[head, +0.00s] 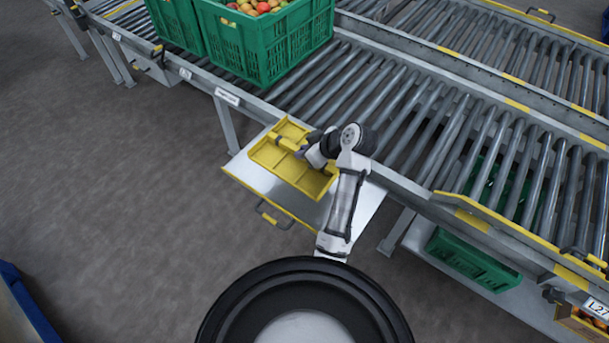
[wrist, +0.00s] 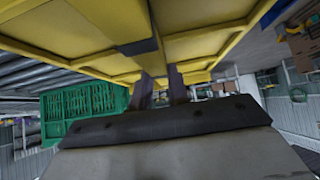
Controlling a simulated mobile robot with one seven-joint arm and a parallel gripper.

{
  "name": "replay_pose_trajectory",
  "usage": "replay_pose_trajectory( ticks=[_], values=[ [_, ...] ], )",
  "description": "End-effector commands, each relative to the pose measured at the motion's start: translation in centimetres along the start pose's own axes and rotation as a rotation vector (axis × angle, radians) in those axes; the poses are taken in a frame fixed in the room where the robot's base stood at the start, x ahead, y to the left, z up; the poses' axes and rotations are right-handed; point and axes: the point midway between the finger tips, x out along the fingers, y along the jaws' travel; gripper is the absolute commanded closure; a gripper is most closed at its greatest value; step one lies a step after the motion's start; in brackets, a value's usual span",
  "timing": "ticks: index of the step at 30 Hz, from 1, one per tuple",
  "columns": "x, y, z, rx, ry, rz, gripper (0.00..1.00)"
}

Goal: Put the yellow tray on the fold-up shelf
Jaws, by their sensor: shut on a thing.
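The yellow tray (head: 269,155), shallow and divided into compartments, lies roughly level over the silver fold-up shelf (head: 349,212). The shelf sticks out from the side of the roller conveyor. I cannot tell whether the tray touches the shelf or hangs slightly above it. My gripper (head: 299,153) is over the tray's middle, and my arm hides part of its right side. In the wrist view, the fingers of my gripper (wrist: 161,88) are shut on a part of the tray (wrist: 85,25), which fills the top of that picture. The shelf does not show clearly there.
An empty green crate (head: 470,258) sits lower at right. The floor (head: 120,200) at left is clear.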

Motion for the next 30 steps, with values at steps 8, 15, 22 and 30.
replay_pose_trajectory(
  ticks=[8,15,22,30],
  values=[
    [4.5,-0.1,4.6,0.003,-0.001,-0.001,1.00],
    [6.1,0.0,6.2,0.002,-0.001,0.000,1.00],
    [8.3,0.0,8.4,0.002,0.000,0.001,1.00],
    [8.5,0.0,8.5,0.000,0.000,0.002,1.00]
  ],
)
